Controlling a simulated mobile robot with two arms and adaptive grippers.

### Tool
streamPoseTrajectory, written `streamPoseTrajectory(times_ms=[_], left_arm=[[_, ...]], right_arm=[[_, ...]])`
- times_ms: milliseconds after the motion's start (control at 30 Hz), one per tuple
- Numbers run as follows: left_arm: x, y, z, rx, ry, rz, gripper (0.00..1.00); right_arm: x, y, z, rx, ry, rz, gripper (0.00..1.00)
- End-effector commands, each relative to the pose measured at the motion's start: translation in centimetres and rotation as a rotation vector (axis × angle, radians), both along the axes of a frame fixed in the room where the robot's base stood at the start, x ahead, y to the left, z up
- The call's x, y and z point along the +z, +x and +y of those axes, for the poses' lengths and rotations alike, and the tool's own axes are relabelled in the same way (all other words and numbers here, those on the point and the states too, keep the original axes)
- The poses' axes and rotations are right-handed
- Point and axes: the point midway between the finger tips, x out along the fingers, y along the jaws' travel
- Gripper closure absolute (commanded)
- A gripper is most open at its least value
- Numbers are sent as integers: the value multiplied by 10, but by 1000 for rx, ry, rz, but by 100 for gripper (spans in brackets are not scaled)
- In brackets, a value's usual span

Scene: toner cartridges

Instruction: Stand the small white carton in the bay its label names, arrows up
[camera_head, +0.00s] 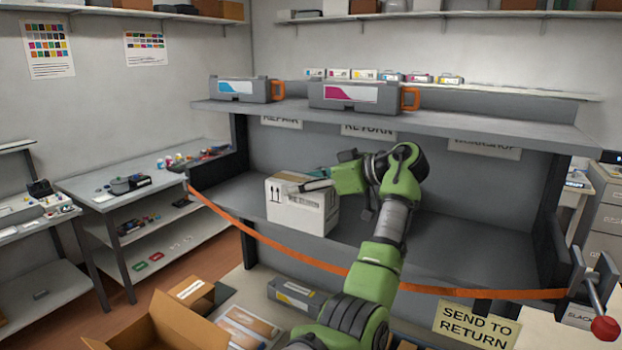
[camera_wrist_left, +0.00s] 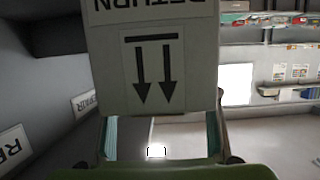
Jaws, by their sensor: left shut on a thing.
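The small white carton (camera_head: 312,217) is at the left part of the middle shelf, below the REPAIR sign (camera_head: 281,122). Its left face shows black arrows pointing up in the head view. In the wrist view the carton (camera_wrist_left: 158,25) fills the top centre; its label reads RETURN, upside down there, with the arrows pointing down. My left gripper (camera_head: 318,186) reaches in from the right and is shut on the carton's upper part. Whether the carton's base touches the shelf is unclear. The RETURN sign (camera_head: 368,131) hangs right of the REPAIR sign. My right gripper is not in view.
An orange strap (camera_head: 265,239) runs across the front of the shelf (camera_head: 460,252). Two large toner boxes, cyan (camera_head: 238,88) and magenta (camera_head: 350,95), stand on the board above. The shelf is bare right of my arm. An open cardboard box (camera_head: 185,322) is at lower left.

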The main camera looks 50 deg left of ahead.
Motion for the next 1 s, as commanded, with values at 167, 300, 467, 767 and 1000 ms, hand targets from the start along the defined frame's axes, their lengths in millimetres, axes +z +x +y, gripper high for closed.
streamPoseTrajectory(times_ms=[167,300,467,767,1000], left_arm=[[4,10,4,0,2,2,99],[5,25,9,1,2,2,99],[-1,35,11,-2,2,2,99],[-14,35,11,0,3,-2,99],[-17,35,11,-1,0,0,35]], right_arm=[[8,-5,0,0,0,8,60],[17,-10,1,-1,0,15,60],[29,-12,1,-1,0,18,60],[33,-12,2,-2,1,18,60],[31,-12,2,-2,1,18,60]])
